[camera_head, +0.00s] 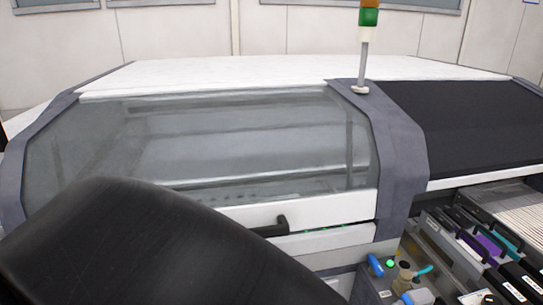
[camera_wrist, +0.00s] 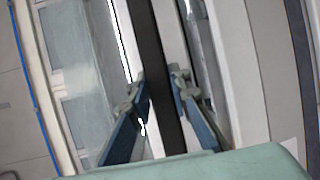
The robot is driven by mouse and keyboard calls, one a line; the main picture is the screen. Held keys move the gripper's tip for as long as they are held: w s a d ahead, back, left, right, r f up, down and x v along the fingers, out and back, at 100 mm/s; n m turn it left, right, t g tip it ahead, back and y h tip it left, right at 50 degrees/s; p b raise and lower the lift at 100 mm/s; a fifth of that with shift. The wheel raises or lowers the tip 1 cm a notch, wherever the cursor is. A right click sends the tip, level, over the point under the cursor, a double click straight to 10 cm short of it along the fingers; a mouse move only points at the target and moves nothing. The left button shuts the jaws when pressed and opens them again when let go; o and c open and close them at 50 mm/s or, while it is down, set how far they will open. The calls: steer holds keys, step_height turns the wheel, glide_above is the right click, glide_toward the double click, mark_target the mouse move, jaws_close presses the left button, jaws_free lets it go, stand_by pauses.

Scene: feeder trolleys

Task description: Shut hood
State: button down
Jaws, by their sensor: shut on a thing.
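The hood (camera_head: 250,140) is a large clear window panel with a white lower rail (camera_head: 340,208), set between grey side frames of the machine. It lies low over the machine, its rail just above a white front strip (camera_head: 330,240). A narrow dark gap with small green lights shows between them on the right. A black handle (camera_head: 281,222) sticks out from the rail; the rest of it is hidden behind my dark arm. In the wrist view my gripper (camera_wrist: 158,88) has its two blue-grey fingers on either side of the dark handle bar (camera_wrist: 152,45), shut on it.
A signal tower (camera_head: 366,45) with a green light stands on the frame right of the hood. A black cover (camera_head: 465,125) is farther right, above feeders (camera_head: 480,240) with coloured parts. A panel with a blue knob (camera_head: 375,265) sits below the right frame.

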steer(key=shift+r, duration=0.1)
steer(key=c, duration=1.8)
jaws_free()
steer(key=shift+o, duration=0.2)
steer(key=shift+f, duration=0.2)
